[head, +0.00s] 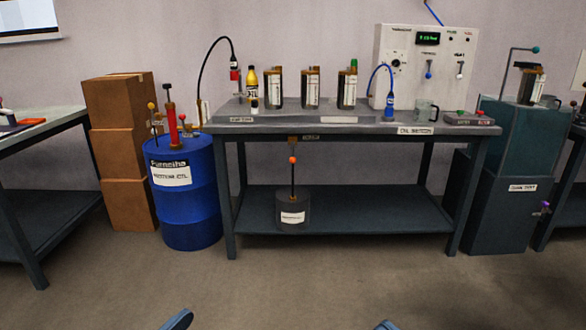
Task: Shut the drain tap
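No part in the head view has a label I can read as the drain tap. An orange knob (292,160) tops a thin black upright between the bench underside and a dark canister (293,212) on the lower shelf. Whether either is the tap, and whether it is open or shut, I cannot tell. Only blue-grey pieces of my own body show at the bottom edge. Neither gripper's fingers are in view.
A grey workbench (345,195) bears several dark canisters, a yellow bottle (252,85), a mug (425,110) and a white control panel (425,58). A blue drum (190,215) and stacked cardboard boxes (125,150) stand left. The floor (310,285) in front is clear.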

